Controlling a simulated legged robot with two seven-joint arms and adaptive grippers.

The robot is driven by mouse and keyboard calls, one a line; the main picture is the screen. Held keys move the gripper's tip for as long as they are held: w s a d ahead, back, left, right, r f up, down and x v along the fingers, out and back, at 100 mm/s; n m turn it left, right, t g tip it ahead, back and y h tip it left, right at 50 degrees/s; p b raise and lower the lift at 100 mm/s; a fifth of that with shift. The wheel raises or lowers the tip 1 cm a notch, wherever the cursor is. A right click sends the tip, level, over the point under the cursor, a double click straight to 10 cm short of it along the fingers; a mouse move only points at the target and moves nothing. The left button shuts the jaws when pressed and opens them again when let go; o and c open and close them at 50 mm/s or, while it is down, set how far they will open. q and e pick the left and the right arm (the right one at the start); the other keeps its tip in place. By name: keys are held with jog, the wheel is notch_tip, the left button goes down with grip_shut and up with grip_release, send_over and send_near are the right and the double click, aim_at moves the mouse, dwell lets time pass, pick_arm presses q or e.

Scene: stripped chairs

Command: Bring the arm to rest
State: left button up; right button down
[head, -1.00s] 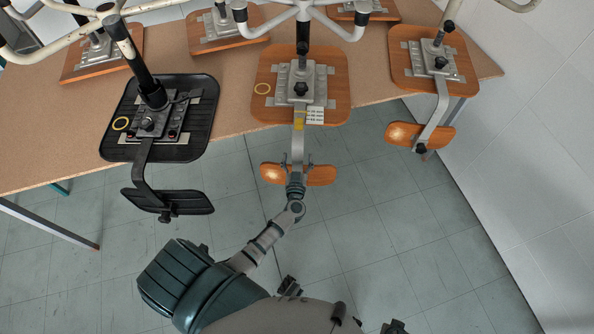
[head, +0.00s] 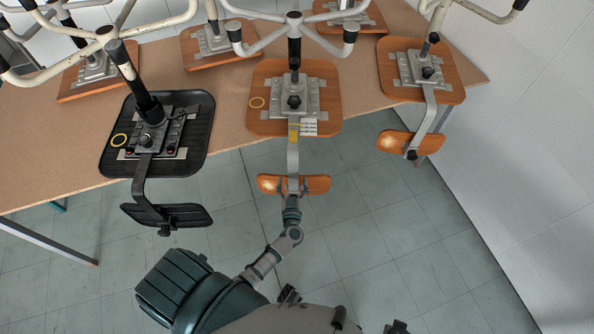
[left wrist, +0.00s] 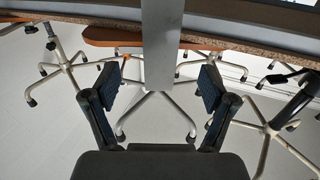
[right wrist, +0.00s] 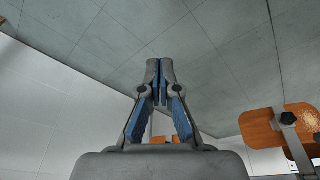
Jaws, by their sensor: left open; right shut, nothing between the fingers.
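My left gripper (head: 292,188) is at the small orange backrest (head: 318,184) of the middle upturned chair, at the end of my outstretched arm. In the left wrist view its two fingers (left wrist: 158,85) are spread apart, with the chair's flat grey metal bar (left wrist: 160,45) showing between them and not gripped. I cannot tell whether a finger touches the bar. My right gripper (right wrist: 160,72) is shut and empty in the right wrist view, with floor tiles behind its tips.
Several chairs stand upturned on the brown table (head: 60,150). A black seat (head: 190,135) is left of the middle wooden seat (head: 326,95). Another backrest (head: 395,140) overhangs at the right, near the white wall (head: 530,120). The tiled floor (head: 380,220) before the table is open.

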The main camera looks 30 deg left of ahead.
pick_arm(q)
jog(key=shift+d, duration=0.1)
jog(key=s+d+f+m+g+h, duration=0.2)
jog(key=s+d+f+m+h, duration=0.2)
jog(key=s+d+f+h, duration=0.25)
jog(key=s+d+f+m+g+h, duration=0.25)
jog(key=d+f+m+h, duration=0.2)
jog(key=d+f, duration=0.35)
jog(key=s+a+f+g, duration=0.1)
jog(key=s+f+g, duration=0.2)
jog(key=s+f, duration=0.2)
jog(key=s+a+f+g+y, duration=0.1)
jog(key=s+a+f+g, duration=0.1)
jog(key=s, duration=0.9)
jog(key=s+a+f+g, duration=0.2)
jog(key=s+f+g, duration=0.2)
jog(key=s+f, duration=0.3)
jog(key=shift+s+a+f+y, duration=0.2)
jog(key=shift+s+f+y, duration=0.2)
jog(key=shift+s, duration=0.2)
pick_arm(e)
jog(key=s+f, duration=0.3)
jog(key=f, duration=0.7)
jog(key=s+f+g, duration=0.1)
jog(key=s+f, duration=0.2)
jog(key=f, duration=0.7)
jog(key=shift+s+d, duration=0.2)
jog(key=shift+d, duration=0.1)
